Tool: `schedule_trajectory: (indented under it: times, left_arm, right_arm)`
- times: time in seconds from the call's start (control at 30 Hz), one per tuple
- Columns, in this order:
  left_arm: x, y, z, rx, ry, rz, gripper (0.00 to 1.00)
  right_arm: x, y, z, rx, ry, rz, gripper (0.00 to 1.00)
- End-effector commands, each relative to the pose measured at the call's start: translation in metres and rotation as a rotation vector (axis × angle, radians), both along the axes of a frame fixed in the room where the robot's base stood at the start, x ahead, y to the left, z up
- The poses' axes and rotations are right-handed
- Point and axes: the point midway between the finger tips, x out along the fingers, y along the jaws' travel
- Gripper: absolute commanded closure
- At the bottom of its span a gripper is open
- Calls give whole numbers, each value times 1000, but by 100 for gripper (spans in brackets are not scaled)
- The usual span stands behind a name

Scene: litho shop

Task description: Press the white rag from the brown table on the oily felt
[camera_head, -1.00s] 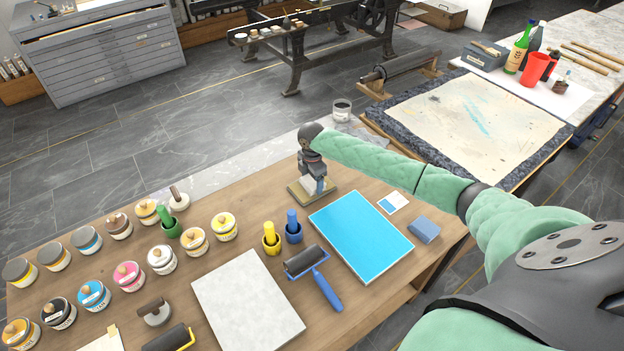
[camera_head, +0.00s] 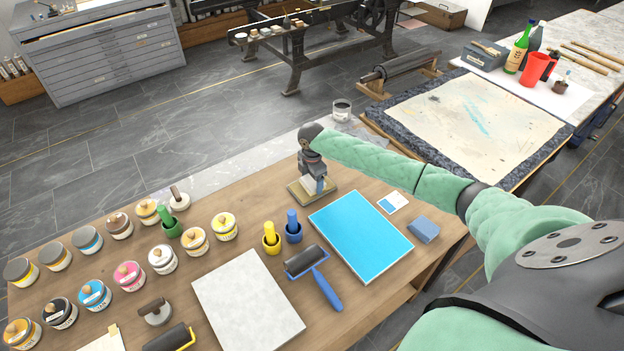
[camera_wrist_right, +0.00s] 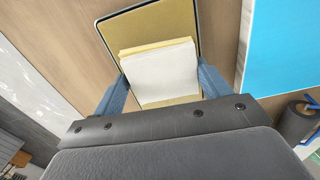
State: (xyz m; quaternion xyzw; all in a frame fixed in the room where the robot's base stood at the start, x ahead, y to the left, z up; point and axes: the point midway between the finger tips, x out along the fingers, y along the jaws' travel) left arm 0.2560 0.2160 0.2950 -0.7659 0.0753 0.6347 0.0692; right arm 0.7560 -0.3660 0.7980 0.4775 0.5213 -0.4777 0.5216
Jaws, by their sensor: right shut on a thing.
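My right gripper (camera_head: 318,192) is at the far edge of the brown table (camera_head: 365,315), pointing down. It is shut on the white rag (camera_wrist_right: 160,72), a folded white pad with a yellowish layer along its far edge. The two blue fingers sit at either side of the rag in the right wrist view. The rag is over the oily felt (camera_wrist_right: 152,33), a tan pad in a dark-rimmed tray, which also shows in the head view (camera_head: 298,195). I cannot tell how firmly the rag touches the felt. My left gripper is not in view.
A blue slab (camera_head: 360,235) lies right of the felt. Several ink jars (camera_head: 162,260) fill the left side. A grey slab (camera_head: 248,305) lies in front.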

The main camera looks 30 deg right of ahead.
Motion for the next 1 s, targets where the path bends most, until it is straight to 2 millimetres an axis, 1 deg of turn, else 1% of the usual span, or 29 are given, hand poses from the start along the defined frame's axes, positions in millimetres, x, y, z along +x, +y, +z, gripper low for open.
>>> schedule_trajectory:
  times: [0.27, 0.67, 0.87, 1.0]
  left_arm:
    - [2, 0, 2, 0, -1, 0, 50]
    - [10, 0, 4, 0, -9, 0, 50]
    - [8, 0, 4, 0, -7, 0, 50]
    - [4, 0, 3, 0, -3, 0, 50]
  right_arm:
    - [0, 0, -1, 0, 1, 0, 42]
    - [-1, 0, -2, 0, 1, 0, 42]
    - [-1, 0, -2, 0, 2, 0, 42]
    - [-1, 0, -2, 0, 2, 1, 42]
